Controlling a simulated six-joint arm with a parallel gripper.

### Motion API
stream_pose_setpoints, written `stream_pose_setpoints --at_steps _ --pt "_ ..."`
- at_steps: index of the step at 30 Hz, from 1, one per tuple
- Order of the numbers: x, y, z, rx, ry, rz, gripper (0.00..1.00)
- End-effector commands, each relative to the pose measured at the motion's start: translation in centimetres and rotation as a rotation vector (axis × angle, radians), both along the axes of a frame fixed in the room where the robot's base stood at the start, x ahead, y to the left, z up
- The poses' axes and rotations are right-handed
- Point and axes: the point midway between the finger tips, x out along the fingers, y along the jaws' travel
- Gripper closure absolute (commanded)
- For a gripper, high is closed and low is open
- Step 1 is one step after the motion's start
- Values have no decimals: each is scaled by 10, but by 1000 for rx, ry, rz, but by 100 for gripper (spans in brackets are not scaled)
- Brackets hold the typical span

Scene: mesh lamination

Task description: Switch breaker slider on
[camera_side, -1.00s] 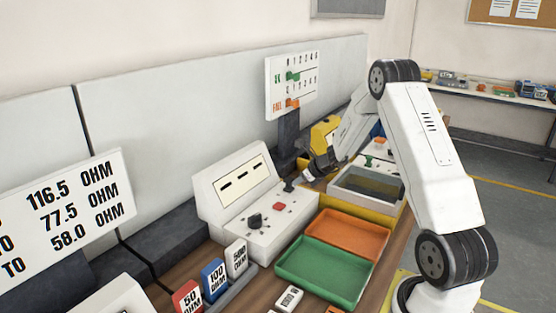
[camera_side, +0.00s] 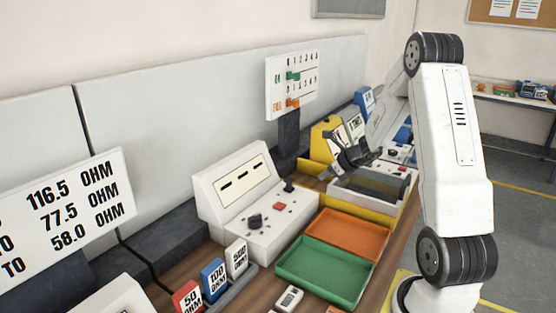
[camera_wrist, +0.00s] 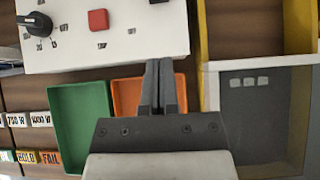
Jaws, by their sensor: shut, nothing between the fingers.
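A white sloped test console (camera_side: 240,190) stands on the bench in the side view. On its lower face are a black rotary knob (camera_side: 254,220), a red square button (camera_side: 281,208) and a small upright black control (camera_side: 289,186) at the far right end, which looks like the breaker slider. Its on or off position is too small to tell. The wrist view shows the knob (camera_wrist: 38,24), the red button (camera_wrist: 98,19) and only the edge of the black control (camera_wrist: 158,1). My gripper (camera_wrist: 159,66) is shut and empty. In the side view it hovers right of the console, apart from the black control.
Green (camera_side: 310,274) and orange (camera_side: 349,240) trays lie in front of the console. A grey-lidded yellow bin (camera_side: 372,190) stands beneath and right of my gripper. Resistor blocks (camera_side: 213,279) line the front left. A yellow device (camera_side: 325,140) stands behind my gripper.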

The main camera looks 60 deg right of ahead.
Motion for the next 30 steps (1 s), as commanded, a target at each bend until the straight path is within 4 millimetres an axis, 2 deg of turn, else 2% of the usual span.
stream_pose_setpoints --at_steps 9,23,26,30 --pt "-19 0 19 -1 0 -2 100" --pt "-21 0 21 -1 1 1 100" --pt "-19 5 20 -12 9 25 100" --pt "-14 25 18 -63 41 131 100"
